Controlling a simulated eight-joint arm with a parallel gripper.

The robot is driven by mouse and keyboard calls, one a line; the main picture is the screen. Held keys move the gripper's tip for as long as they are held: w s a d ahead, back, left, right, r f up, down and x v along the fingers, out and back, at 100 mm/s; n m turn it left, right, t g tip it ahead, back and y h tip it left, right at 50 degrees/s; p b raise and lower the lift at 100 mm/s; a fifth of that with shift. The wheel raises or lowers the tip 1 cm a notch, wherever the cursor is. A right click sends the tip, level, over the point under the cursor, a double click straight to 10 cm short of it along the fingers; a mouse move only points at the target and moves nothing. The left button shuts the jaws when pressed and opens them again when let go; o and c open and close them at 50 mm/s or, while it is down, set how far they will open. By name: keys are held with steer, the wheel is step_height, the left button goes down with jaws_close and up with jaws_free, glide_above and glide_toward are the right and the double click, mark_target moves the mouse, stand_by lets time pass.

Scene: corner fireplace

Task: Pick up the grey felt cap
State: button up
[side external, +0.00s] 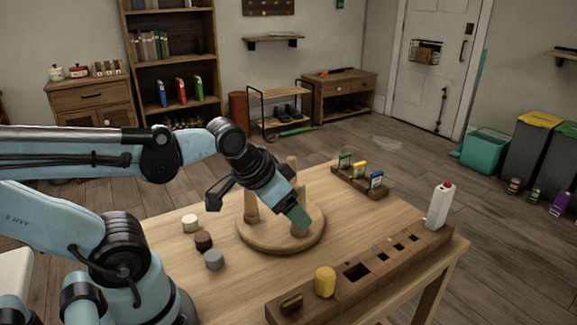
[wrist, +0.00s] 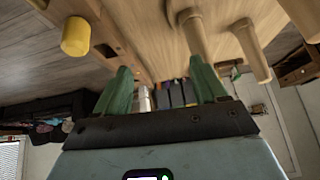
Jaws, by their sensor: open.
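The grey felt cap (side external: 214,260) appears to be the small grey cylinder on the table's near left part in the side view. It stands closest to the camera in a short row with a dark brown cap (side external: 203,240) and a cream cap (side external: 191,223). My gripper (side external: 298,219) is away to the right of it, over the round wooden stand with upright pegs (side external: 262,242). In the wrist view its green fingers (wrist: 162,88) are apart with nothing held between them. The grey cap does not show in the wrist view.
A slotted wooden block (side external: 375,272) along the table's near right edge carries a yellow cylinder (side external: 325,281) and a white bottle (side external: 440,205). A small rack (side external: 360,183) stands at the back. The yellow cylinder also shows in the wrist view (wrist: 75,37). Bare tabletop surrounds the three caps.

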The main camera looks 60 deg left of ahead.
steer(key=s+a+f+m+g, duration=0.1)
steer(key=s+a+m+g, duration=0.1)
steer(key=s+a+g, duration=0.35)
steer(key=m+g, duration=0.1)
steer(key=m, duration=0.2)
glide_above(214, 255)
steer(key=shift+w+a+f, duration=0.15)
steer(key=shift+w+f, duration=0.05)
steer(key=shift+f, duration=1.4)
steer(key=shift+w+a+f, duration=0.1)
steer(key=shift+w+f, duration=0.05)
steer(key=shift+f, duration=1.45)
steer(key=shift+s+d+f, duration=0.1)
steer(key=shift+s+f, duration=0.05)
steer(key=shift+f, duration=0.75)
steer(key=shift+s+d+f, duration=0.1)
steer(key=shift+s+f, duration=0.05)
steer(key=shift+f, duration=1.85)
steer(key=c, duration=0.9)
